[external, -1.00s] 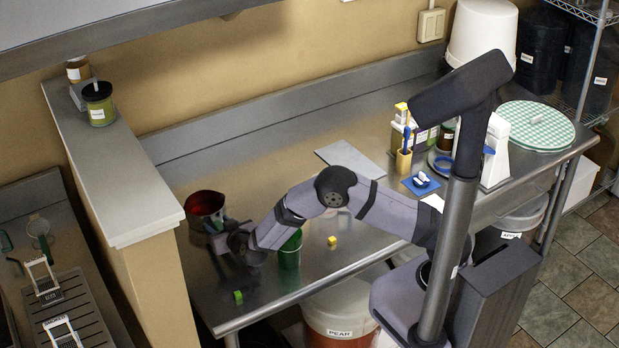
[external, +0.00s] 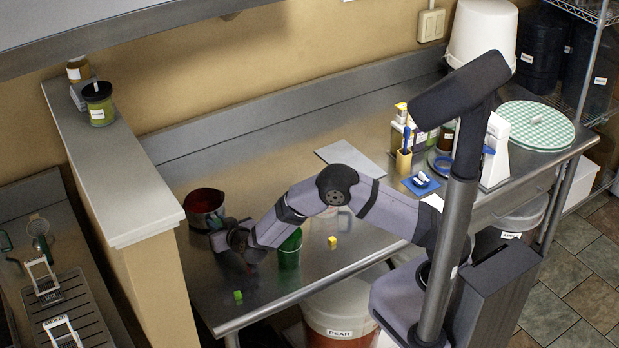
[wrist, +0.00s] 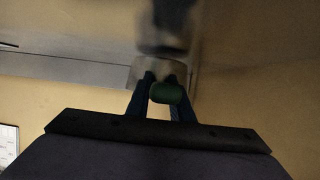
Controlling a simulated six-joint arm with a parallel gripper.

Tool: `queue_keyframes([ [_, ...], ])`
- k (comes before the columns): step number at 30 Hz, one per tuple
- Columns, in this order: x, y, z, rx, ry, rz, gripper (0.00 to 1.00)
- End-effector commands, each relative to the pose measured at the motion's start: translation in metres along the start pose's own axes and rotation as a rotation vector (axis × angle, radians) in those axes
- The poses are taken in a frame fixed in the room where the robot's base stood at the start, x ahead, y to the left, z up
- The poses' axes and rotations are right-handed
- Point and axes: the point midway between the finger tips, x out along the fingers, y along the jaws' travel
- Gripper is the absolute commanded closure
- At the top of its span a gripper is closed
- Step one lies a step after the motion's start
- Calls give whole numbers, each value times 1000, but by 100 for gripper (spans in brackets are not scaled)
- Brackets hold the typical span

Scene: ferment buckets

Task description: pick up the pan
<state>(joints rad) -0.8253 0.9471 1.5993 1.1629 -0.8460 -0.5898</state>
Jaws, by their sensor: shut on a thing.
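Most of the handle is hidden by the gripper and blur. I cannot tell whether the pan's base touches the counter.
A green cup (external: 290,250) stands close beside my forearm. A raised ledge (external: 130,190) bounds the left side. A grey sheet (external: 350,158) lies further back.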

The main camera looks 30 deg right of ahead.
Motion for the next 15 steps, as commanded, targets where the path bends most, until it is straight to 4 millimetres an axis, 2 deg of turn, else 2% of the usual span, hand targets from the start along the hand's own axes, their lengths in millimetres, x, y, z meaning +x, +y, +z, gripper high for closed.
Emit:
queue_keyframes([
  [15, -15, 0, -40, 4, 7, 0, 100],
])
